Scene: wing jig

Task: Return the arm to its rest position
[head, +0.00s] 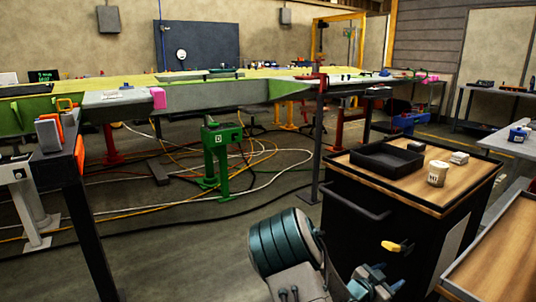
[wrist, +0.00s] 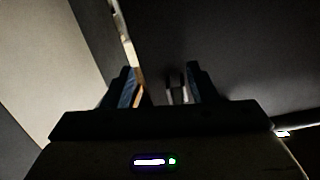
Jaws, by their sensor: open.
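My gripper (wrist: 160,76) shows in the wrist view with its two blue-grey fingers apart and nothing held between them. In the head view my arm is folded low at the bottom centre, with teal ribbed links. The gripper end there is at the lower right of the arm, in front of the dark side of a wood-topped cart (head: 462,196). The gap between gripper and cart is hard to judge.
The cart carries a black tray (head: 386,160) and a pale labelled canister (head: 437,173). A small yellow object (head: 397,246) shows before the cart's side. A green stand (head: 221,160) stands under the long wing jig. Cables cross the floor; open floor lies left of my arm.

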